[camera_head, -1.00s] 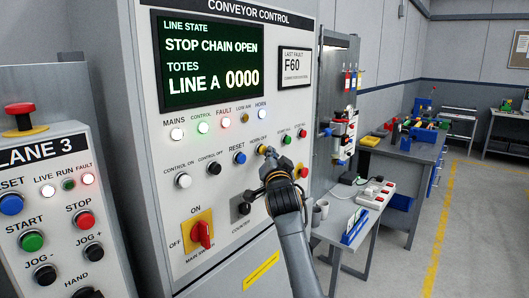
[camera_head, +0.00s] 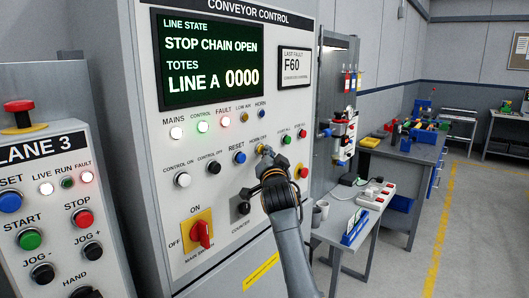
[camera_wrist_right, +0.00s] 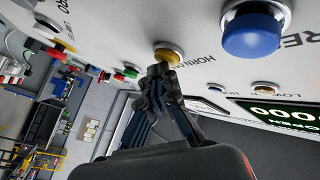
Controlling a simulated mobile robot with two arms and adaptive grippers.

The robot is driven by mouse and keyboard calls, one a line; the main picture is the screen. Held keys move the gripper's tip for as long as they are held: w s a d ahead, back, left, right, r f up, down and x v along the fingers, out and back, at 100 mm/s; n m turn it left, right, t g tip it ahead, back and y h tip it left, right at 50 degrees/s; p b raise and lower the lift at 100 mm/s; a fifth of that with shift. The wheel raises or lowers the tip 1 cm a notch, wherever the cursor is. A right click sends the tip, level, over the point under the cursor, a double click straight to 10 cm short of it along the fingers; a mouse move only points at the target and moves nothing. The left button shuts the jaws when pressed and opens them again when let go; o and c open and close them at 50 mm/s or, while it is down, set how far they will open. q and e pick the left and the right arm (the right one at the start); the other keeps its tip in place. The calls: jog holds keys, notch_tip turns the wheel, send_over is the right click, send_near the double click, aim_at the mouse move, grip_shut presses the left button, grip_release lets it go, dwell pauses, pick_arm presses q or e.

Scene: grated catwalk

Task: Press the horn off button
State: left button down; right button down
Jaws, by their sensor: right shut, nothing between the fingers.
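The horn off button (camera_head: 261,149) is a small yellow button on the grey conveyor control panel, right of the blue reset button (camera_head: 239,158). In the right wrist view the yellow button (camera_wrist_right: 168,54) sits in a metal ring, with its label beside it. My right gripper (camera_head: 266,154) is shut and empty, its fingertips right at the button and partly covering it. In the wrist view the fingertips (camera_wrist_right: 160,70) overlap the button's lower edge; I cannot tell if they touch it. My left gripper is not in view.
Green (camera_head: 286,139) and red (camera_head: 301,132) buttons lie close to the right. A red and yellow main switch (camera_head: 201,233) is lower on the panel. The Lane 3 box (camera_head: 55,215) stands at left. A small table (camera_head: 335,229) stands right of my arm.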

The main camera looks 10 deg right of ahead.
jog(key=shift+w+a, duration=0.15)
dwell(0.5)
jog(key=shift+s+d+p, duration=0.7)
jog(key=shift+s+d, duration=0.05)
jog(key=shift+s, duration=0.2)
jog(key=s+d+p, duration=0.1)
jog(key=s, duration=0.1)
jog(key=s+d+p, duration=0.1)
jog(key=s+d, duration=0.1)
jog(key=shift+p, duration=0.4)
jog(key=shift+f, duration=0.1)
